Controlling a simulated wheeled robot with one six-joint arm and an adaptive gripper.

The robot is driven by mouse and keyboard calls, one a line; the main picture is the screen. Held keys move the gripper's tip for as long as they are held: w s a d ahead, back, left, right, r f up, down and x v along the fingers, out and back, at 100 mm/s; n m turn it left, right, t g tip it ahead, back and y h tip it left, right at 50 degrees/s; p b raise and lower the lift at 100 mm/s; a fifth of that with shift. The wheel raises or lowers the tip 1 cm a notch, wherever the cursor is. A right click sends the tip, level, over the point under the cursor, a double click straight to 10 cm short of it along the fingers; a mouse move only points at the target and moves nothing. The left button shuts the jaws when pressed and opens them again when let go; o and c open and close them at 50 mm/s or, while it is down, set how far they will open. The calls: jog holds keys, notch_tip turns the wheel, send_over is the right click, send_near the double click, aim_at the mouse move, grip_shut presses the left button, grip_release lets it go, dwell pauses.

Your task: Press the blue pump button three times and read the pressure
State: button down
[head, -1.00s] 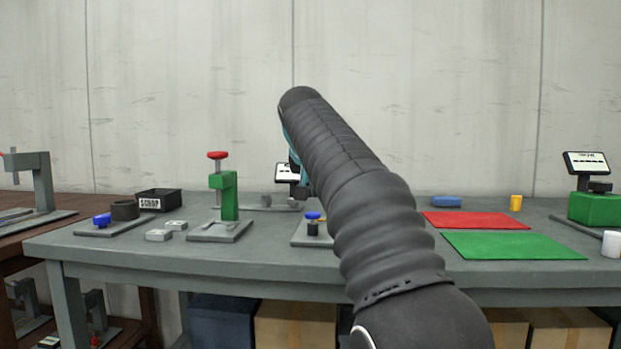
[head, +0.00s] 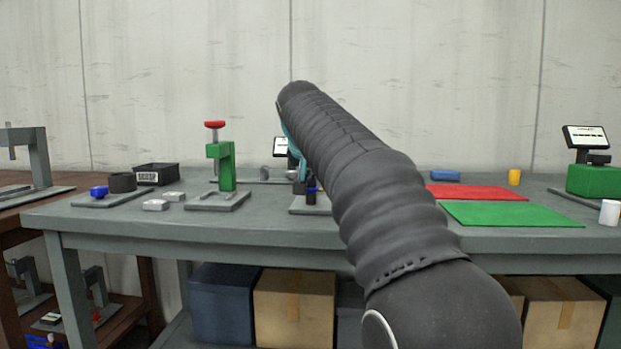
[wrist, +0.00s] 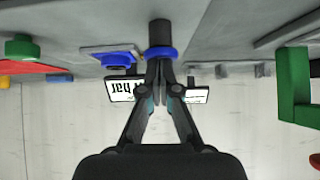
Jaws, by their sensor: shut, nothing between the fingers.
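The pump's blue button (wrist: 160,53) tops a short black post (wrist: 161,33), seen upside down in the wrist view. My gripper (wrist: 159,66) is shut and empty, its fingertips at the button's top; I cannot tell whether the button is pressed down. In the head view the pump's grey base plate (head: 303,209) shows beside my arm, with the button mostly hidden by my gripper. A white display (wrist: 120,91) stands behind my fingers with "bar" partly visible upside down; the number is not readable.
A green screw jack (head: 222,166) with a red handle stands left of the pump. A black bin (head: 157,174) sits further left.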

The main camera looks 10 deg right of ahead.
jog(key=shift+f, duration=0.85)
jog(key=s+a+r+p, duration=0.2)
jog(key=s+r+p, duration=0.3)
jog(key=r, duration=0.7)
jog(key=shift+s+r+p, duration=0.3)
jog(key=shift+s+r, duration=0.05)
jog(key=shift+s, duration=0.65)
jog(key=shift+a, duration=0.1)
jog(key=s+d+f+n+g+y, duration=0.2)
jog(key=s+f+n+g, duration=0.1)
jog(key=s+f, duration=2.9)
notch_tip(320, 180, down, 4)
jog(key=shift+s+f+n+y, duration=0.1)
jog(key=shift+s+n+y, duration=0.1)
jog(key=shift+n+y, duration=0.15)
jog(key=shift+d, duration=0.1)
dwell(1.0)
